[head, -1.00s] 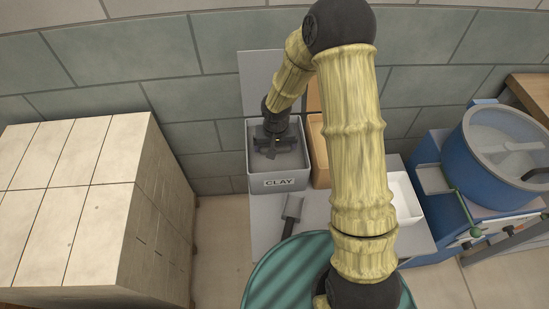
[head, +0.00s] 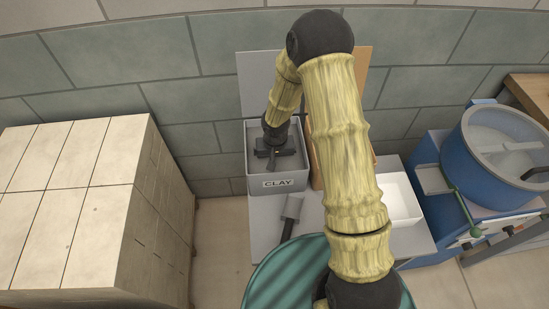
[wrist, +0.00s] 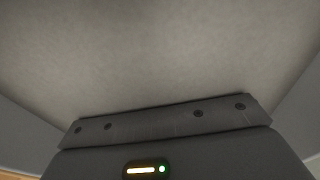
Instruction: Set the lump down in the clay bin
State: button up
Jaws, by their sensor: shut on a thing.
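The clay bin (head: 277,185) is a grey open box labelled CLAY, standing below the wall left of my arm. My gripper (head: 274,160) points down inside its opening in the head view. Its dark body (wrist: 160,140) fills the bottom of the wrist view. The lump cannot be made out in the head view, where my gripper covers the spot. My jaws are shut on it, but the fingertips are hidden. A plain beige-grey surface fills most of the wrist view; I cannot tell whether it is the lump or the bin's inside.
A brown bin (head: 317,173) with a raised wooden lid (head: 361,62) stands right of the clay bin, partly behind my arm. A white tray (head: 402,197) and a blue machine (head: 470,190) stand further right. A tool (head: 291,210) lies in front. Pale blocks (head: 75,205) are stacked left.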

jog(key=shift+f, duration=0.15)
jog(key=o, duration=1.2)
jog(key=shift+o, duration=0.2)
jog(key=r, duration=0.4)
jog(key=s+r+p, duration=0.1)
jog(key=r, duration=0.7)
jog(key=shift+s+r, duration=0.15)
jog(key=shift+s, duration=0.1)
jog(key=s+d+r, duration=0.5)
jog(key=s, duration=0.2)
jog(key=s+d+r+t, duration=0.1)
jog(key=s+d+r, duration=0.3)
jog(key=s, duration=0.3)
jog(key=shift+s+d+r, duration=0.2)
jog(key=shift+d+r, duration=0.2)
jog(key=shift+r, duration=0.3)
